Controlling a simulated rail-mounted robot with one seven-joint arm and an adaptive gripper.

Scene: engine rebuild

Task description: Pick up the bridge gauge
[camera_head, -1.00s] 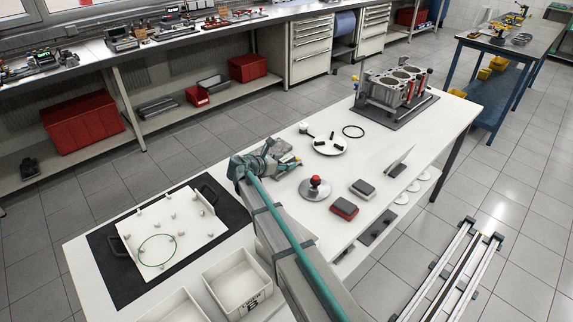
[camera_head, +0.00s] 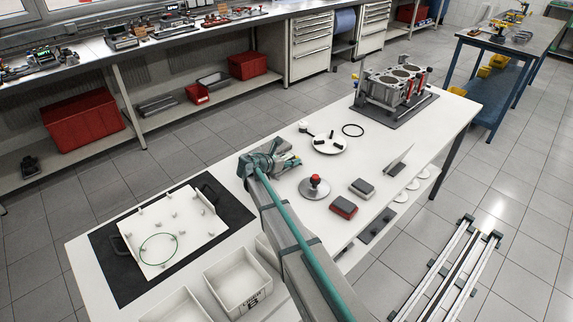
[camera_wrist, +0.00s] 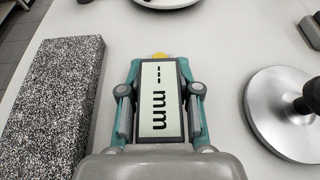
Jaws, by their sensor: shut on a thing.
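The bridge gauge (camera_wrist: 160,105) shows in the wrist view as a dark-framed pale display reading "--- mm", with a yellow bit at its far end. My gripper (camera_wrist: 159,72) is shut on it, with one teal finger on each side. In the head view my gripper (camera_head: 290,162) is over the white bench, left of the round plates. The gauge is mostly hidden there by my wrist. I cannot tell whether it touches the bench.
A speckled stone block (camera_wrist: 52,105) lies close left of my gripper. A metal disc with a red-topped knob (camera_head: 314,187) stands to the right, and a white round plate (camera_head: 328,145) behind it. The engine block (camera_head: 393,85) is at the far end.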

